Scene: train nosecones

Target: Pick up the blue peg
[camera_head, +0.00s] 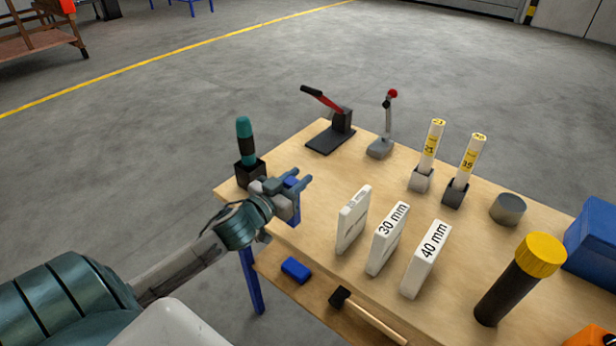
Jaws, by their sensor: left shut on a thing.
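My left gripper (291,185) is over the near left part of the wooden table, pointing right. It is shut on a blue peg (296,212), whose blue shows between the fingers and just below them. The gripper hides part of the peg, and I cannot tell whether its lower end touches the table. My right gripper is not in view.
A teal-and-black tool (245,135) stands in a black holder just behind my gripper. White blocks, two marked 30 mm (388,240) and 40 mm (426,260), stand to the right. A yellow-capped black cylinder (518,280) stands farther right. A blue block (296,269) lies on the lower shelf.

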